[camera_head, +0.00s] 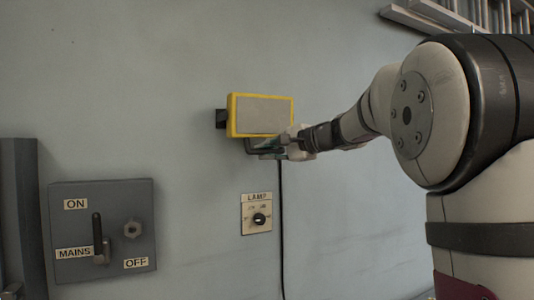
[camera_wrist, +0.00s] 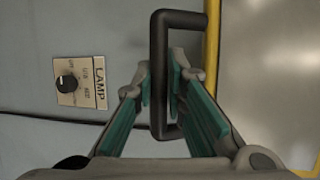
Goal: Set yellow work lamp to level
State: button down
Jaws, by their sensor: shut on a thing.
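The yellow work lamp (camera_head: 262,115) is mounted on the wall, with a yellow frame and a pale grey face. It looks about level in the head view. In the wrist view its yellow edge (camera_wrist: 211,45) and pale face show at the right. A black handle (camera_wrist: 160,60) runs along the lamp's lower side. My gripper (camera_wrist: 160,85) is shut on the handle, with a teal-padded finger on each side of one bar. In the head view my gripper (camera_head: 280,143) is just below the lamp and partly hides the handle.
A LAMP plate (camera_head: 257,213) with a black knob is on the wall below, with a cable (camera_head: 281,220) hanging beside it. A grey MAINS switch box (camera_head: 103,230) with a lever is at lower left. A ladder (camera_head: 450,18) shows at top right. The wall between is clear.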

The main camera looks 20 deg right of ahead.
jog(key=c, duration=1.9)
grip_release()
jog(key=v, duration=1.2)
